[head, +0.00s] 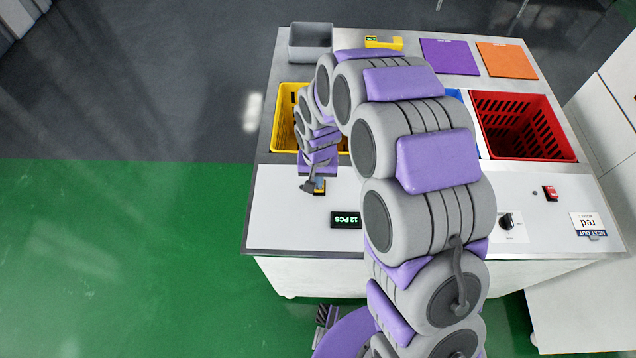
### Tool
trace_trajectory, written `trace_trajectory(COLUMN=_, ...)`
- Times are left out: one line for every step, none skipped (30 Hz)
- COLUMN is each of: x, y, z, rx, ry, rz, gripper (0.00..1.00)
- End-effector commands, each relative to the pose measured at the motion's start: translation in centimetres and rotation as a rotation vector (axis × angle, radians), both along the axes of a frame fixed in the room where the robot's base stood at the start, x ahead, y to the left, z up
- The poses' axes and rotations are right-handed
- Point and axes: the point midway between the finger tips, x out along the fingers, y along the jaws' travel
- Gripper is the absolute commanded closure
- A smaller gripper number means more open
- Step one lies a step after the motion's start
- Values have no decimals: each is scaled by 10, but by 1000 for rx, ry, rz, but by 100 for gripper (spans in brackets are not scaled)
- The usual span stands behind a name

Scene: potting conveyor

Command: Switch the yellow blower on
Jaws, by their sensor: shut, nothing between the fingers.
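My arm reaches over the white-topped workstation. My gripper (312,184) is shut and empty, low over the left side of the front panel. It is at a small yellow-edged switch-like part (320,192), which it partly covers. I cannot tell whether they touch or which way the switch is set. A small yellow device with a dark display (384,43) stands at the back edge; I cannot tell whether it is the blower. No writing naming a blower is readable.
A black "12 PCS" display (346,220), a black knob (507,221) and a red switch (551,193) are on the panel. A yellow crate (286,117), a red crate (524,127) and a grey bin (311,42) stand behind. Purple (450,56) and orange (507,60) squares lie at the back.

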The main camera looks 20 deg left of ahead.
Motion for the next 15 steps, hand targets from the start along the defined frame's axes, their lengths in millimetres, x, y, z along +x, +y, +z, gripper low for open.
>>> trace_trajectory(x=0, y=0, z=-1, rx=0, ry=1, rz=0, gripper=100)
trace_trajectory(x=0, y=-1, z=-1, rx=0, ry=1, rz=0, gripper=100)
trace_trajectory(x=0, y=-1, z=-1, rx=1, ry=1, rz=0, gripper=100)
trace_trajectory(x=0, y=-2, z=-1, rx=1, ry=1, rz=0, gripper=100)
trace_trajectory(x=0, y=-3, z=-2, rx=2, ry=1, rz=0, gripper=100)
trace_trajectory(x=0, y=-3, z=-2, rx=2, ry=1, rz=0, gripper=100)
trace_trajectory(x=0, y=-3, z=-2, rx=3, ry=2, rz=0, gripper=100)
trace_trajectory(x=0, y=-4, z=-3, rx=3, ry=2, rz=0, gripper=100)
trace_trajectory(x=0, y=-4, z=-3, rx=3, ry=2, rz=0, gripper=100)
trace_trajectory(x=0, y=-4, z=-4, rx=3, ry=2, rz=0, gripper=100)
trace_trajectory(x=0, y=-4, z=-4, rx=3, ry=2, rz=0, gripper=100)
trace_trajectory(x=0, y=-3, z=-5, rx=2, ry=1, rz=0, gripper=100)
trace_trajectory(x=0, y=-3, z=-5, rx=2, ry=1, rz=0, gripper=100)
trace_trajectory(x=0, y=-2, z=-6, rx=2, ry=1, rz=0, gripper=100)
trace_trajectory(x=0, y=-2, z=-6, rx=1, ry=1, rz=0, gripper=100)
